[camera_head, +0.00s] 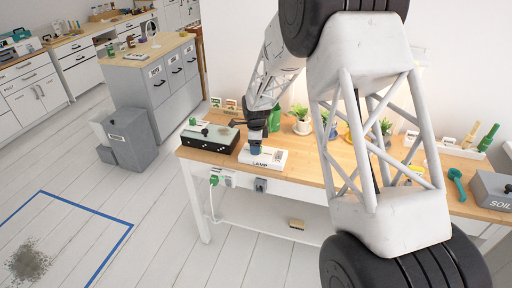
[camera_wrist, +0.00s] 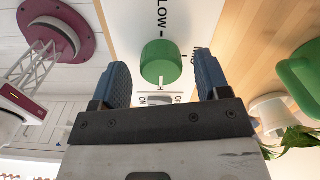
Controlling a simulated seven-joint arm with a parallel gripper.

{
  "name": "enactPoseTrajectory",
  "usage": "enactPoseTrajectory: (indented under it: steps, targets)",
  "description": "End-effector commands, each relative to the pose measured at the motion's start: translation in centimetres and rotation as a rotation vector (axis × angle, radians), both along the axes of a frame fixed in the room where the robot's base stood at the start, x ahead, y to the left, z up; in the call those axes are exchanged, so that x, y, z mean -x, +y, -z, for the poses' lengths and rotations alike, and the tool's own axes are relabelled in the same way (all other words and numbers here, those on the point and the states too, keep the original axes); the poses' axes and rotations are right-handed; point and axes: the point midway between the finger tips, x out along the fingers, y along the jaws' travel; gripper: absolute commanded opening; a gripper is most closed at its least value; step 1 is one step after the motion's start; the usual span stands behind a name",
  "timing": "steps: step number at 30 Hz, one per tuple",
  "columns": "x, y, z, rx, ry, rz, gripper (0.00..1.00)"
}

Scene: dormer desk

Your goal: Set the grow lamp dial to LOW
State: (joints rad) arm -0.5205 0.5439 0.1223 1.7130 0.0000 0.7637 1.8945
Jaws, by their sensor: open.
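The white lamp panel (camera_head: 264,157), marked LAMP, lies near the front edge of the wooden desk. In the wrist view, its round green dial (camera_wrist: 160,62) stands out from the panel (camera_wrist: 124,20), with the word LOW printed above it. A pale line shows at the dial's lower edge, away from LOW; the exact setting is too small to read surely. My gripper (camera_wrist: 163,75) is open, with one blue finger on each side of the dial and gaps between. In the head view, my gripper (camera_head: 256,140) is over the panel and hides the dial.
A small switch (camera_wrist: 160,100) lies below the dial. A grey SOIL box (camera_head: 492,190) is at the far right.

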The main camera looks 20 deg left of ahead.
Motion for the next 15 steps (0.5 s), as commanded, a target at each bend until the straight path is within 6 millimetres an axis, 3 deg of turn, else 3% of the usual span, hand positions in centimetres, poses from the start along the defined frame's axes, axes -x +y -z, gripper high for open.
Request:
enactPoseTrajectory:
  steps: [15]
  targets:
    - [-0.03, 0.02, 1.07, 0.000, -0.001, 0.000, 0.66]
